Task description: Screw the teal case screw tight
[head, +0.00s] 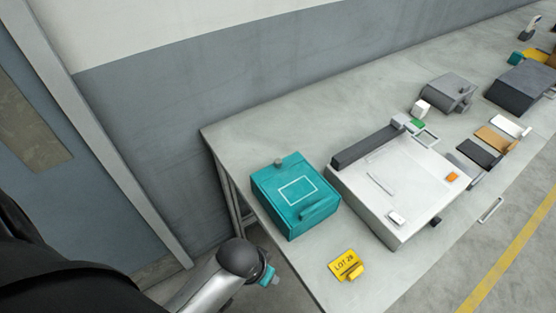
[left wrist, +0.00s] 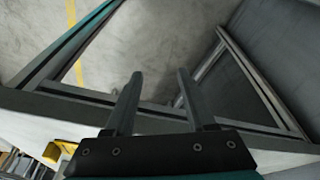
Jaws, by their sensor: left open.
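The teal case (head: 273,208) sits on the near left part of the table, with a white rectangle outlined on its lid and a teal handle-like bar (head: 319,208) at its right front. A small grey knob (head: 278,162), possibly the screw, stands at its back edge; whether it is tight cannot be told. My left gripper (head: 268,276) is below and left of the case, off the table's left edge. In the left wrist view the left gripper (left wrist: 159,75) is open, its two fingers apart with nothing between them. My right gripper is not in view.
A yellow LOT 28 tag (head: 343,263) lies in front of the case. A large white box (head: 400,175) stands right of the case. A grey device (head: 447,92) and dark box (head: 520,88) stand farther back. The table's left edge (head: 262,215) lies between gripper and case.

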